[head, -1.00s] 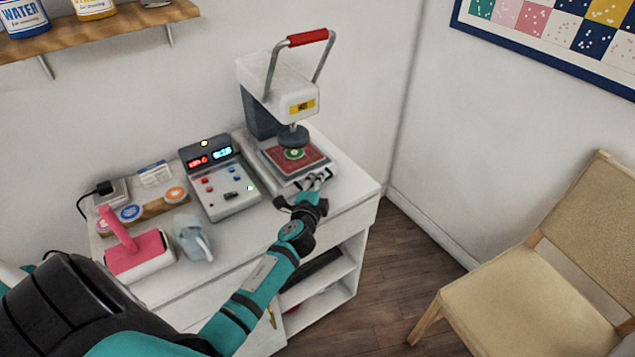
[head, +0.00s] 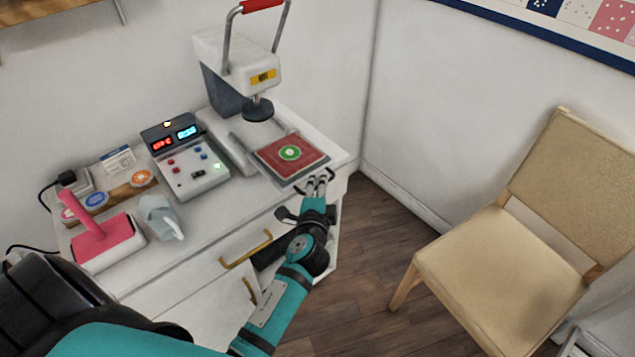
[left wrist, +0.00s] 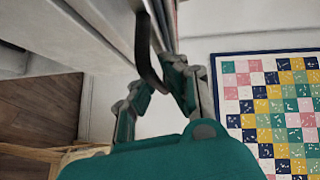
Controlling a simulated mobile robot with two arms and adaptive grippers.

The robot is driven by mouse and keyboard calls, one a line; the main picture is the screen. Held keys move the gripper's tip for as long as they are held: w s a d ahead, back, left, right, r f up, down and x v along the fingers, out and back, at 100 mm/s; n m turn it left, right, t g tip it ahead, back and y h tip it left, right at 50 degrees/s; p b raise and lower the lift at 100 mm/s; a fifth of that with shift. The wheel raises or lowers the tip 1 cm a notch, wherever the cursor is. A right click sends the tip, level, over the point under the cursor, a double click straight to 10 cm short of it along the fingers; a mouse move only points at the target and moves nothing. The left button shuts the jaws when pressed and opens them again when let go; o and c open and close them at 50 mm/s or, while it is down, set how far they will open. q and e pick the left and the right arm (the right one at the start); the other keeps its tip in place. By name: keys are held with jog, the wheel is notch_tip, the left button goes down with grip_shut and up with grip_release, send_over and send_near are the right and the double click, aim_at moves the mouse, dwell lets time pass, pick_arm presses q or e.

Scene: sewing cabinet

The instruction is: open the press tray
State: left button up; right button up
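The press tray (head: 262,167) is slid out in front of the white heat press (head: 240,72). A red cloth (head: 277,152) with a round green and white patch (head: 290,153) lies on it, clear of the round dark press head (head: 258,109). My left gripper (head: 318,183) is at the tray's front handle, beyond the cabinet's front edge. In the left wrist view its fingers (left wrist: 160,88) are on either side of the dark handle bar (left wrist: 148,52) and appear closed on it. The press's red lever grip (head: 262,4) is up. My right gripper is out of view.
A control box (head: 190,160) with lit displays, a pink-handled tool (head: 95,240) and a light grey object (head: 160,217) stand on the cabinet top to the left. A wooden chair (head: 500,250) stands at right. Floor between is clear.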

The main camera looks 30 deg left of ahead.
pick_arm(q)
jog(key=o, duration=0.4)
jog(key=shift+a+f, duration=0.15)
jog(key=shift+f, duration=0.1)
jog(key=shift+o, duration=0.4)
jog(key=shift+r, duration=0.15)
jog(key=v, duration=0.7)
jog(key=shift+s, duration=0.25)
jog(key=s+d+f+n+g+h, duration=0.1)
jog(key=s+d+f+g+h, duration=0.15)
jog(key=f, duration=0.75)
jog(key=s+d+f+n+g+h, duration=0.15)
jog(key=s+f, duration=0.25)
jog(key=f, duration=0.6)
jog(key=s+d+f+g+h, duration=0.1)
jog(key=s+d+f+g, duration=0.2)
jog(key=f, duration=0.8)
jog(key=s+a+f+n+g, duration=0.2)
jog(key=s+f, duration=0.4)
jog(key=s, duration=0.4)
jog(key=s+a+f+n+g, duration=0.2)
jog(key=s+f, duration=0.4)
jog(key=s, duration=0.5)
jog(key=s+a+f+n+g+h, duration=0.1)
jog(key=s+a+f+n+g, duration=0.1)
jog(key=s+f, duration=0.4)
jog(key=s+n+g, duration=0.1)
jog(key=s, duration=0.3)
jog(key=shift+s+f, duration=0.2)
jog(key=shift+s, duration=0.2)
